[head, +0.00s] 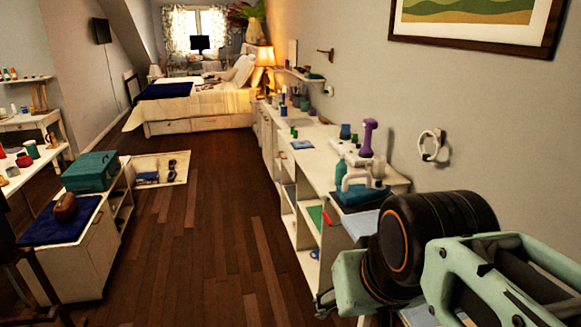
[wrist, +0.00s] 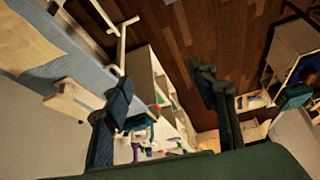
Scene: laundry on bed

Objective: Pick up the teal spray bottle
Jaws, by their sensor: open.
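A teal bottle (head: 341,175), likely the spray bottle, stands upright near the front end of the long white shelf unit along the right wall. It is small in the head view and its top is hard to make out. A white object stands close at its right. My gripper (wrist: 160,78) shows in the wrist view with its two dark fingers wide apart and nothing between them. It is apart from the shelf unit, which appears beyond the fingers. I cannot pick out the bottle for certain in the wrist view. In the head view my arm fills the lower right.
A dark teal folded item (head: 362,197) lies by the bottle, with a purple object (head: 368,138) behind. More small items line the shelf unit (head: 318,165). A cabinet (head: 85,262) with a teal case (head: 90,171) stands left. The wooden floor (head: 205,240) between is clear.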

